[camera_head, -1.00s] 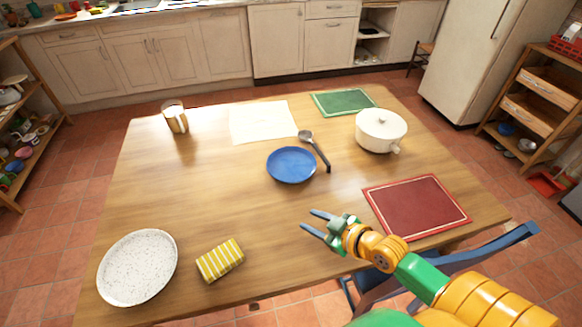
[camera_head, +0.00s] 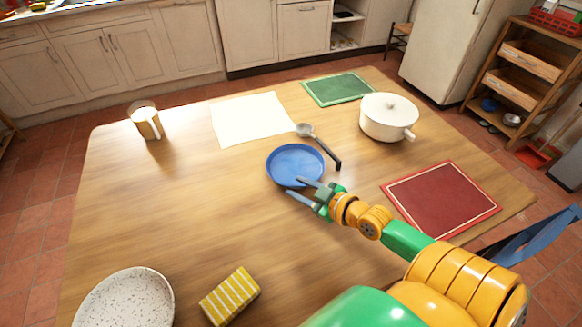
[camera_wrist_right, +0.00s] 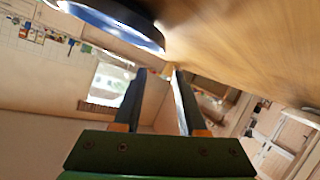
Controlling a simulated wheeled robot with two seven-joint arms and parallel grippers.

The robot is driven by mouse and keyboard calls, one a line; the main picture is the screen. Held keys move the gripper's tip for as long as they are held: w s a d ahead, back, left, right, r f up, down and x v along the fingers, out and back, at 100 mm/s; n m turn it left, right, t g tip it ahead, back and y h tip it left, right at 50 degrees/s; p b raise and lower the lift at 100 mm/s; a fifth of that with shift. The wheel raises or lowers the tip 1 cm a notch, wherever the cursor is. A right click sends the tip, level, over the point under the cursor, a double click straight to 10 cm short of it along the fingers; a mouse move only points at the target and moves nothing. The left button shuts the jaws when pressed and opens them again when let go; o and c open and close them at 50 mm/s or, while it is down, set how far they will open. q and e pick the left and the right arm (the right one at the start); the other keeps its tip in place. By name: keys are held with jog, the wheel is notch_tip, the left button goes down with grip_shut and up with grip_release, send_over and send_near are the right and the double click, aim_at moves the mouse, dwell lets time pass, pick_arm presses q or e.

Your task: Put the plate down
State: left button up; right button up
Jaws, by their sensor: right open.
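A blue plate (camera_head: 293,160) lies flat near the middle of the wooden table (camera_head: 200,215). It also shows in the right wrist view (camera_wrist_right: 108,20), dark blue at the upper left. My right gripper (camera_head: 298,188) is open at the plate's near edge, with its fingertips overlapping the near rim in the head view. In the right wrist view the plate lies beyond and above my fingers (camera_wrist_right: 156,76), and nothing is between them. A white speckled plate (camera_head: 125,300) lies at the lower left, partly cut off by the frame. My left gripper is not in view.
A ladle (camera_head: 322,148) lies just right of the blue plate. A white pot (camera_head: 387,118), a red mat (camera_head: 440,200) and a green mat (camera_head: 338,89) are to the right. A mug (camera_head: 146,122), white sheet (camera_head: 250,119) and yellow striped block (camera_head: 230,296) also stand or lie on the table.

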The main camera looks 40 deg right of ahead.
aim_at(281, 184)
notch_tip(281, 184, down, 3)
jog(key=shift+r+b, duration=0.15)
jog(key=shift+b, duration=0.55)
jog(key=shift+w+a, duration=0.15)
jog(key=shift+w, duration=0.8)
jog(key=x, duration=0.5)
jog(key=shift+w, duration=0.2)
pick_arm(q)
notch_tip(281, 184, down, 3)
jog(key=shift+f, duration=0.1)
pick_arm(e)
jog(key=shift+s, duration=0.1)
grip_shut()
jog(key=shift+a, duration=0.1)
